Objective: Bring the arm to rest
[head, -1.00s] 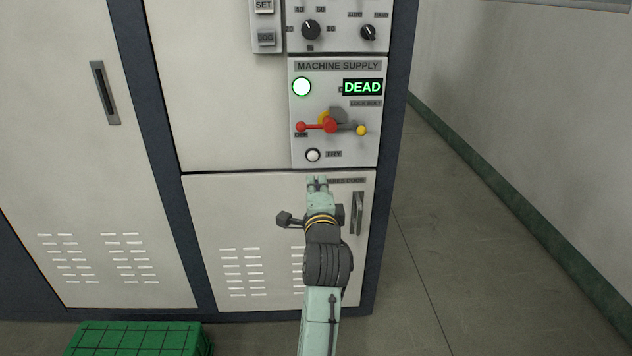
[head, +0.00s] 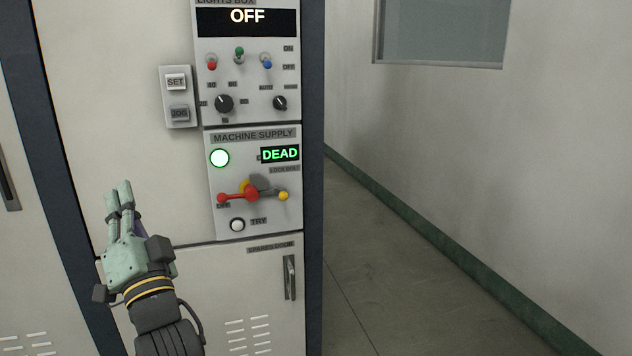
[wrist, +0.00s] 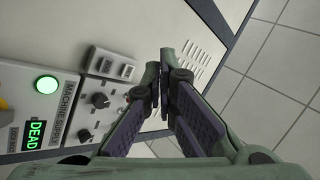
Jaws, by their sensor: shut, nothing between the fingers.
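My gripper (head: 119,197) is in the lower left of the head view, pointing up, in front of the pale cabinet front. Its fingers are together with nothing between them. In the wrist view the fingertips (wrist: 155,75) meet near the middle of the picture. The machine supply panel (head: 238,140) is to the right of my gripper. Its display (head: 280,154) reads DEAD, its round lamp (head: 220,158) glows green, and its red lever (head: 237,196) lies roughly level, near the OFF label. No contact between gripper and panel shows.
Above is the lights box (head: 247,60), its display reading OFF, with toggles and knobs. A small box with SET button (head: 176,82) sticks out left of it. The spares door handle (head: 290,277) is below. Open floor (head: 400,290) lies right, beside a wall.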

